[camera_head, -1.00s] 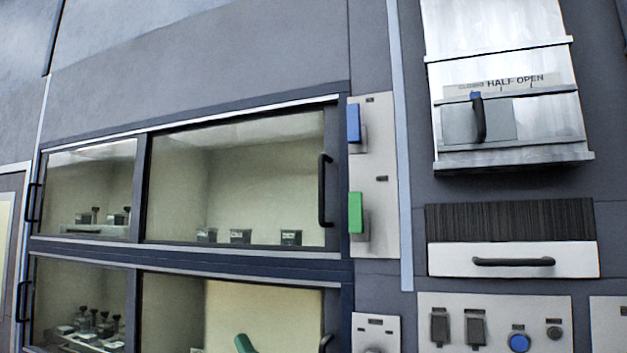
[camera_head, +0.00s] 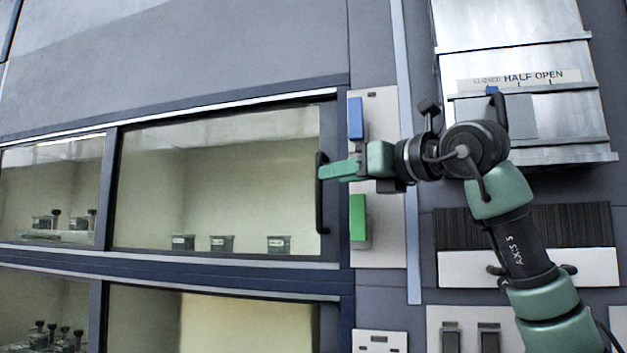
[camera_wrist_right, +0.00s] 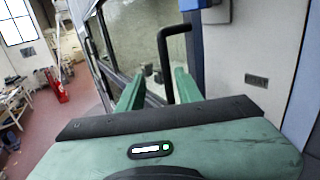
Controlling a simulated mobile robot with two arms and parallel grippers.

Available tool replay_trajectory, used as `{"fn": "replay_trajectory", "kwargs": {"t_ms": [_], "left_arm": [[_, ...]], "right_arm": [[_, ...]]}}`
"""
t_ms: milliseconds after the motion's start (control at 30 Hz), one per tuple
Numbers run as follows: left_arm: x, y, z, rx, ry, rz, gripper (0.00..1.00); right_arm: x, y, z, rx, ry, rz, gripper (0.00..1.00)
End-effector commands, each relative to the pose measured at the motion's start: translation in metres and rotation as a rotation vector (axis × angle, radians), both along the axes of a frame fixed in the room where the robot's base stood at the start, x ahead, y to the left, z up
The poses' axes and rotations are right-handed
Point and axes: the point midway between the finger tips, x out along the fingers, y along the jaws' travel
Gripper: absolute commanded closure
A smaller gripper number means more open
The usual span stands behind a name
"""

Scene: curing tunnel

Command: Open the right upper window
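The right upper window (camera_head: 225,165) is a wide glass pane in a dark frame and looks closed. Its black vertical bar handle (camera_head: 320,218) is at the pane's right edge. My right gripper (camera_head: 325,171) comes in from the right, with its green fingertips at the handle's upper part and hiding some of it. In the right wrist view the two green fingers of my right gripper (camera_wrist_right: 158,90) are apart, and the handle (camera_wrist_right: 163,58) stands between and beyond their tips. Contact cannot be told. My left gripper is not in view.
A panel with a blue block (camera_head: 355,118) and a green block (camera_head: 358,218) stands right of the handle, close to my right gripper. A metal hatch (camera_head: 520,60) marked "HALF OPEN" is at upper right. Several small dark containers stand behind the glass.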

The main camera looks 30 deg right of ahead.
Motion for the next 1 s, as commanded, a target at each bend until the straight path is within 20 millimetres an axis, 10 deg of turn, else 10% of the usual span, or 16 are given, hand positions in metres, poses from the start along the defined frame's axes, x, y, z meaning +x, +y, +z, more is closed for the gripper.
{"fn": "replay_trajectory", "kwargs": {"t_ms": [600,933,1000], "left_arm": [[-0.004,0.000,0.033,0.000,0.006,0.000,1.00],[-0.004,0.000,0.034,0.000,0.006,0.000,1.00],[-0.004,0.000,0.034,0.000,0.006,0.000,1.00]], "right_arm": [[0.067,-0.002,0.004,0.002,0.008,-0.030,0.65],[0.072,-0.001,0.003,0.002,0.005,-0.028,0.65],[0.072,-0.001,0.003,0.002,0.005,-0.028,0.79]]}}
